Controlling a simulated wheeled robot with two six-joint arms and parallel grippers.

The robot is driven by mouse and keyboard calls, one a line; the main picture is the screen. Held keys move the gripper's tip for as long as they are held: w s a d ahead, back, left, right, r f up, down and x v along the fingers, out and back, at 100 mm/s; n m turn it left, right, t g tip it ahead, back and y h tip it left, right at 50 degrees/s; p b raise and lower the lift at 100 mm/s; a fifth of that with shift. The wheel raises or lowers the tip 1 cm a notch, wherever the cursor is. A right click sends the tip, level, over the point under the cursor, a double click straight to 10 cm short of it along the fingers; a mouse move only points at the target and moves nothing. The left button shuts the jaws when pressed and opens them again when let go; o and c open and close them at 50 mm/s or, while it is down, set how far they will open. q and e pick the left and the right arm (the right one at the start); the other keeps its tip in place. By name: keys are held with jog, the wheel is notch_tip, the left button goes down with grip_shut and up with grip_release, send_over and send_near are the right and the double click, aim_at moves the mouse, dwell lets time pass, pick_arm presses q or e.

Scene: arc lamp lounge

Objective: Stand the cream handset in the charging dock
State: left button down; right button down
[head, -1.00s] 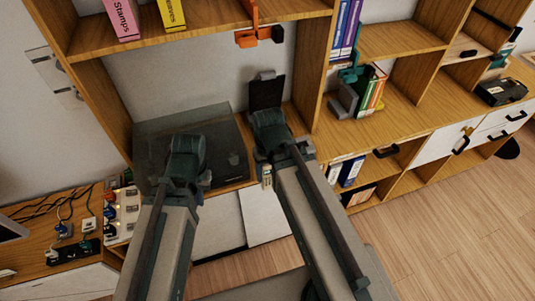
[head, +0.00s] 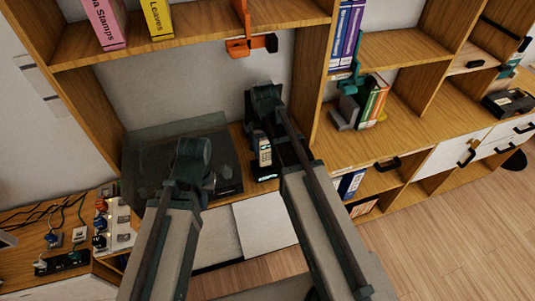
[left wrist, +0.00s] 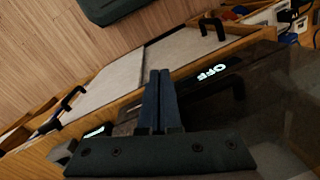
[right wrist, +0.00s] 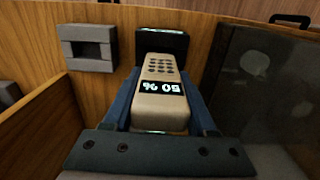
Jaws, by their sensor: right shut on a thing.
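The cream handset (right wrist: 160,112) is between the fingers of my right gripper (right wrist: 160,100), its lit screen nearer the camera than its keypad. In the head view the handset (head: 264,152) looks roughly upright. My right gripper is shut on it; the forearm hides most of the fingers in the head view. The dark charging dock (right wrist: 165,42) shows at the handset's lower end, and its lit front (head: 267,178) shows in the head view. I cannot tell whether the handset is seated. My left gripper (left wrist: 160,100) is shut and empty; my left arm hides it in the head view.
A dark turntable (head: 140,150) stands left of the handset. A wooden upright (head: 312,90) rises to the right. A grey bracket-like block (right wrist: 88,45) is near the dock. A shelf with binders (head: 155,20) hangs above. Cables and a power strip (head: 62,263) lie at lower left.

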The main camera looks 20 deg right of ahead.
aim_at(265, 156)
jog(key=shift+s+f+b, duration=0.15)
jog(key=shift+f+b, duration=0.2)
jog(key=shift+b, duration=0.05)
notch_tip(265, 156, down, 3)
jog(key=b, duration=0.2)
jog(key=shift+r+b, duration=0.1)
jog(key=shift+b, duration=0.3)
jog(key=shift+c, duration=1)
grip_release()
